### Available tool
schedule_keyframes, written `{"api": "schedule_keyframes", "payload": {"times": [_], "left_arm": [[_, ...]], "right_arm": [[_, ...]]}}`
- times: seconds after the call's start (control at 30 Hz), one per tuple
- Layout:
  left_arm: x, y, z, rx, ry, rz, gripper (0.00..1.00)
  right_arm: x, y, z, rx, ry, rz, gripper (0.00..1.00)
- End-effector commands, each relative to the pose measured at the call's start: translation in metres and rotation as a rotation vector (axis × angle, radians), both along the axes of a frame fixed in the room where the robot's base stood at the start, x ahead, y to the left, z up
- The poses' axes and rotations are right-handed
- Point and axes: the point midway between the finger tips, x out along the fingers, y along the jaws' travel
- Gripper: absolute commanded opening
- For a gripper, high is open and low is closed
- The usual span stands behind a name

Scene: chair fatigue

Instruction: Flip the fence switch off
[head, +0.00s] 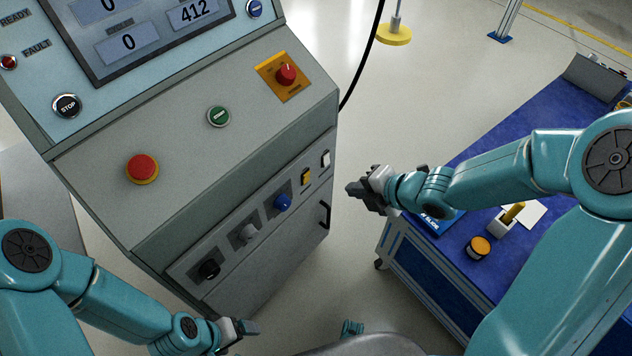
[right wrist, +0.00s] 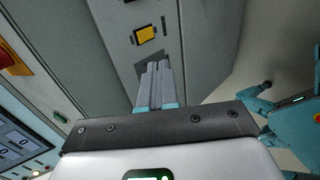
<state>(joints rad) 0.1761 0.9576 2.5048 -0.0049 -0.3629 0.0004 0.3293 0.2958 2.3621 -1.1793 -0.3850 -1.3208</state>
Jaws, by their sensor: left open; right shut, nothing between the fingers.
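The lower front panel of the grey control cabinet (head: 235,160) carries a yellow rocker switch (head: 306,177) and a white rocker switch (head: 326,158). Their labels are too small to read, so I cannot tell which one is the fence switch. My right gripper (head: 352,189) is shut and empty, to the right of the panel and apart from it in the head view. In the right wrist view, the shut fingers (right wrist: 155,68) point toward the yellow switch (right wrist: 146,34), their tips just below it in the picture. My left gripper (head: 252,328) is open, low in front of the cabinet.
A red emergency button (head: 142,167), green button (head: 219,116) and red rotary switch (head: 286,73) sit above. A blue-topped workbench (head: 520,130) stands right; floor lies between.

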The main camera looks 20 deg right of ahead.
Motion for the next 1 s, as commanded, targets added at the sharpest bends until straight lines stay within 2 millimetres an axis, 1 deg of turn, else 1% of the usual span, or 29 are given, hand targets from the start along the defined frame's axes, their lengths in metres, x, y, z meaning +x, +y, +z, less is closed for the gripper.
{"api": "schedule_keyframes", "payload": {"times": [0.03, 0.37, 0.47, 0.57, 0.63, 0.83, 0.97, 1.0], "left_arm": [[0.0, 0.0, -0.004, 0.0, 0.0, 0.0, 0.88], [0.0, 0.0, -0.003, 0.0, 0.0, 0.0, 0.88], [0.0, 0.0, -0.006, 0.0, 0.0, 0.0, 0.88], [0.0, 0.0, -0.013, 0.0, 0.0, 0.0, 0.88], [0.0, 0.0, -0.02, 0.0, 0.0, 0.0, 0.88], [0.0, 0.0, -0.037, 0.0, 0.0, 0.0, 0.88], [0.0, 0.0, -0.045, 0.0, 0.0, 0.0, 0.88], [0.0, 0.0, -0.044, 0.0, 0.0, 0.0, 0.88]], "right_arm": [[-0.001, -0.001, -0.004, 0.0, 0.0, -0.003, 0.0], [0.0, 0.0, -0.004, 0.0, 0.003, -0.003, 0.0], [0.003, 0.002, -0.008, 0.001, 0.003, -0.001, 0.0], [0.011, 0.006, -0.017, 0.003, 0.004, 0.0, 0.0], [0.019, 0.012, -0.028, 0.002, 0.006, 0.001, 0.0], [0.048, 0.029, -0.056, 0.003, 0.004, 0.002, 0.0], [0.065, 0.039, -0.073, 0.002, 0.005, 0.002, 0.0], [0.071, 0.042, -0.073, 0.001, 0.003, 0.002, 0.0]]}}
